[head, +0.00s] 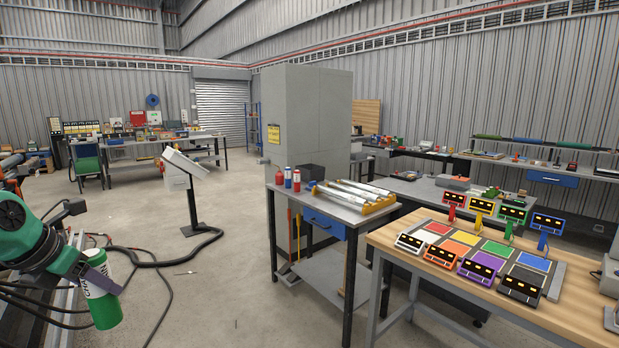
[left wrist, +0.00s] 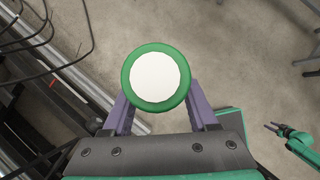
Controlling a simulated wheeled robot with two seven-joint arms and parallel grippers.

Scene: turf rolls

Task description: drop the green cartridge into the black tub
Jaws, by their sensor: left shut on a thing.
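My left gripper (head: 99,276) is at the lower left of the head view, shut on the green cartridge (head: 104,307), which has a white label band. The cartridge hangs roughly upright over the floor. In the left wrist view, the purple fingers of my left gripper (left wrist: 160,112) close around the cartridge, whose round white end with a green rim (left wrist: 155,76) faces the camera. A small black tub (head: 312,172) stands on the grey metal table at the centre, well to the right of the gripper. My right gripper (left wrist: 274,129) shows small in the left wrist view; its jaw state is unclear.
The metal table (head: 330,208) also holds red and blue bottles (head: 288,177) and a yellow rack of silvery tubes (head: 353,194). A wooden bench (head: 463,270) with coloured panels is at right. A tilted stand (head: 187,165) and floor cables lie between my arm and the table.

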